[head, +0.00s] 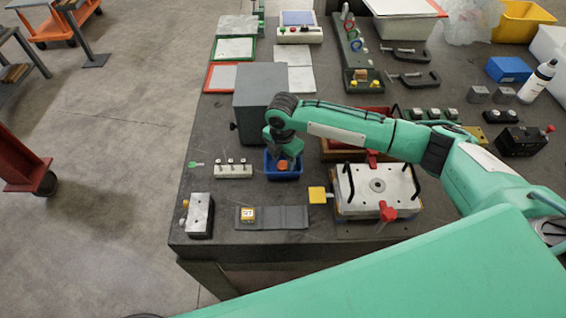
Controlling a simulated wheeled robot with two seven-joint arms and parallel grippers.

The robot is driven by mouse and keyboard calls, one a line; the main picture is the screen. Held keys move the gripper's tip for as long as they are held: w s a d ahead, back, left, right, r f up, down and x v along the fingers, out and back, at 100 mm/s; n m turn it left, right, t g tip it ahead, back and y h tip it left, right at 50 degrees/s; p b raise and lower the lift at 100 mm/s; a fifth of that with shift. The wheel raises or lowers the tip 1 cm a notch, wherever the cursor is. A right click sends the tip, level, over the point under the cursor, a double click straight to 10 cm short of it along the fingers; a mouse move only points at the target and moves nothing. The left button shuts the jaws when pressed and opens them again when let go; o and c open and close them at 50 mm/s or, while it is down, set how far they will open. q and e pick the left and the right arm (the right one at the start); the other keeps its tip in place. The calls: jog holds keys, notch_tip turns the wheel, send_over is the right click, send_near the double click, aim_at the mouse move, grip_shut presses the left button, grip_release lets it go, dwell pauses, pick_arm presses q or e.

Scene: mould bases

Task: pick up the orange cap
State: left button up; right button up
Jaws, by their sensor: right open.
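The orange cap (283,165) shows as a small round orange shape inside the blue bin (284,177), near the left part of the table. My right gripper (285,158) reaches in from the right and points down over this bin, right at the cap. It is open. Its fingertips are small and partly hidden, so I cannot tell whether they are around the cap or above it. My left gripper is not in view.
A grey box (260,95) stands close behind the blue bin. A white block with pins (233,170) is to its left. A mould base (376,188) with black handles and red clamps is to its right. A dark grey strip (285,217) lies in front.

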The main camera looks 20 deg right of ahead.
jog(key=shift+f, duration=1.05)
jog(key=c, duration=0.7)
jog(key=shift+r, duration=0.15)
